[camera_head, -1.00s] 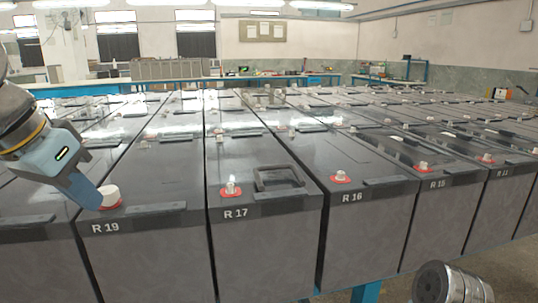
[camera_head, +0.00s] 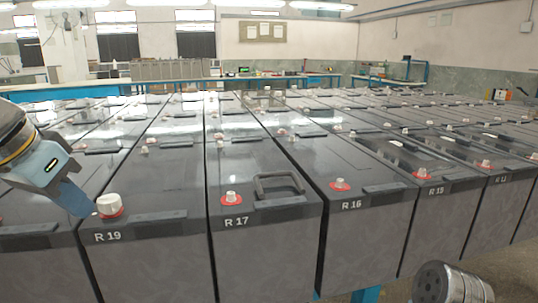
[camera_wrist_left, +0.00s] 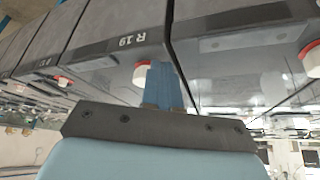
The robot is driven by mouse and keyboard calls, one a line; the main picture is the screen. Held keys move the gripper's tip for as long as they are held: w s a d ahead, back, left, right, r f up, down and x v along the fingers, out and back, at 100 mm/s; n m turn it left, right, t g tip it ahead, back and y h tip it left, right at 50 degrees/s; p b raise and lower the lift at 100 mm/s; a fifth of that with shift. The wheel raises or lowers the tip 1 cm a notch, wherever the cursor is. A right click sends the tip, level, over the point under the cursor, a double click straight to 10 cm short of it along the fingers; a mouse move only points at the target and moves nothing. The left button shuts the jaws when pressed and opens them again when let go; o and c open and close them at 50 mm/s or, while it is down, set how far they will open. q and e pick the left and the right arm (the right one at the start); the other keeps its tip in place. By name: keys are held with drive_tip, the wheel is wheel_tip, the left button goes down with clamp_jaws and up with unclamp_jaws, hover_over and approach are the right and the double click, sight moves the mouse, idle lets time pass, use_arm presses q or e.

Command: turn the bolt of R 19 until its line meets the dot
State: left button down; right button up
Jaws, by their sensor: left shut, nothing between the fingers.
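The battery labelled R 19 (camera_head: 140,262) stands at the front left in the head view. Its bolt (camera_head: 109,204) is a white cap on a red ring at the battery's top front corner. The bolt also shows in the left wrist view (camera_wrist_left: 139,75), partly hidden behind my fingers. My left gripper (camera_head: 88,212) is shut and empty, its blue fingers just left of the bolt and a little apart from it in the head view. I cannot make out the line or the dot. At the bottom right, a grey metal cylinder (camera_head: 448,283) is part of my right arm; no right fingers show.
Batteries R 17 (camera_head: 262,228), with a raised handle (camera_head: 279,186), and R 16 (camera_head: 365,225) stand to the right, each with a bolt on a red ring. More batteries fill rows behind. Only narrow gaps separate them. Floor shows at the lower right.

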use_arm(q)
drive_tip(key=shift+s, duration=0.15)
wheel_tip(320, 180, up, 6)
idle(0.4)
